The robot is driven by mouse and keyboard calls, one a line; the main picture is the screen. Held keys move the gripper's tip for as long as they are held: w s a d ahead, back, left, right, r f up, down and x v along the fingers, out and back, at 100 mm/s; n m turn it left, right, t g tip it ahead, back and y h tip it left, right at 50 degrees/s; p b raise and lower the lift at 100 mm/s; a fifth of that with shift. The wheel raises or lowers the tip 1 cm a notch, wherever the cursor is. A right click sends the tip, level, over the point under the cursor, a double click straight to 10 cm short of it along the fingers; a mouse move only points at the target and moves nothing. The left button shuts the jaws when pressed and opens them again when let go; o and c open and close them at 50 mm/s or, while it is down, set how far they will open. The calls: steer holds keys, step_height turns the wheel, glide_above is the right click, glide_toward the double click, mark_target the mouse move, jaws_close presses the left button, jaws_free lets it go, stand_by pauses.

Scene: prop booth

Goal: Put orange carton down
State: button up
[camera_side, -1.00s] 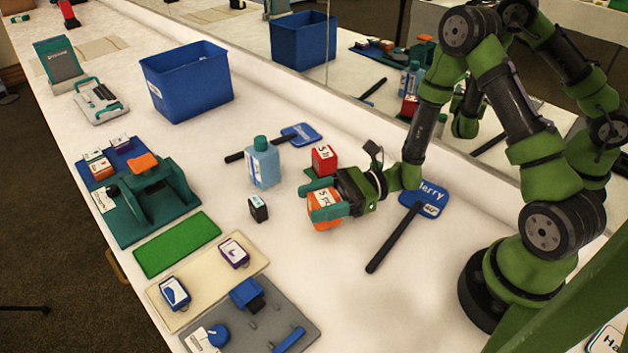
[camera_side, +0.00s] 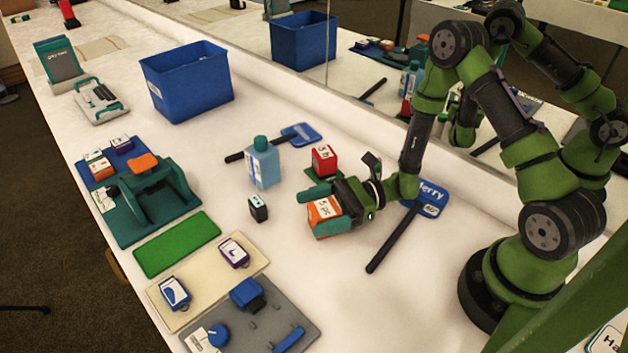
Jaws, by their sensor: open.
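The orange carton (camera_side: 322,213) has a white label on top and sits at the white table surface in the middle of the side view. My gripper (camera_side: 324,208) is around it with its teal fingers apart, one on the far side and one on the near side. The near finger hides part of the carton. I cannot tell whether either finger still touches it.
A red carton (camera_side: 324,160) stands just behind my gripper. A small black box (camera_side: 258,208) and a light blue bottle (camera_side: 263,165) stand to the left. A blue sign with a dark handle (camera_side: 394,238) lies to the right. The table in front is clear.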

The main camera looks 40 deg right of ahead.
steer(key=shift+r, duration=0.1)
steer(key=v, duration=0.5)
steer(key=shift+d+r, duration=0.2)
steer(key=shift+r, duration=0.05)
steer(key=s+a+r+n+g+h, duration=0.2)
steer(key=s+r+n+g+h, duration=0.55)
steer(key=s+r+n, duration=0.4)
steer(key=w+d+r+n+t+h, duration=0.1)
steer(key=d+r+n+t+h, duration=0.5)
steer(key=r, duration=0.3)
steer(key=shift+w+d+r+n+t+h, duration=0.25)
steer(key=shift+n+t+h, duration=0.25)
steer(key=shift+t, duration=0.35)
